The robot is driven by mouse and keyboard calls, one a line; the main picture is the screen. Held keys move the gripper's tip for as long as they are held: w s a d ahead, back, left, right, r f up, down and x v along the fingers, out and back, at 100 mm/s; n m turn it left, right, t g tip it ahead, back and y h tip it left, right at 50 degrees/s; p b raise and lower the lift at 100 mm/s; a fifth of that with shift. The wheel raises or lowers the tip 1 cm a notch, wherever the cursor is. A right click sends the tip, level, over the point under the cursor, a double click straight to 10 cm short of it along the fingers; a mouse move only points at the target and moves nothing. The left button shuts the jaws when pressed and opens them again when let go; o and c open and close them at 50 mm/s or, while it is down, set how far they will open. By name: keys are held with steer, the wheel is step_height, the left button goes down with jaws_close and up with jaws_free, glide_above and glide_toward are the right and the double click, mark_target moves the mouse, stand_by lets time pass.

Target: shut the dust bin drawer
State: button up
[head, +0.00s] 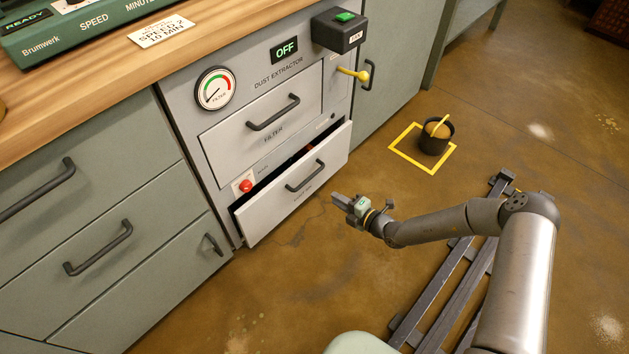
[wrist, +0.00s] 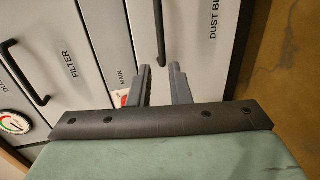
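The dust bin drawer (head: 290,204) is the lower drawer of the grey dust extractor in the head view. It stands partly pulled out, with a dark gap along its top edge. Its dark bar handle (head: 305,176) is on the front. The drawer front also shows in the wrist view (wrist: 203,50), with the handle (wrist: 159,35) ahead of the fingertips. My gripper (head: 340,202) is just in front of the drawer, near its lower right. In the wrist view my gripper (wrist: 160,72) has its fingers apart with nothing between them. Contact with the drawer cannot be told.
The closed filter drawer (head: 262,118) is above. A red knob (head: 246,185) sits left of the bin drawer's top edge. A yellow lever (head: 352,73) sticks out at upper right. A dark cup (head: 433,139) stands in a yellow floor square. The floor before the drawer is clear.

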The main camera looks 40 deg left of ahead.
mark_target(306, 180)
steer(key=b+x, duration=0.4)
steer(key=x, duration=1)
steer(key=shift+a, duration=0.3)
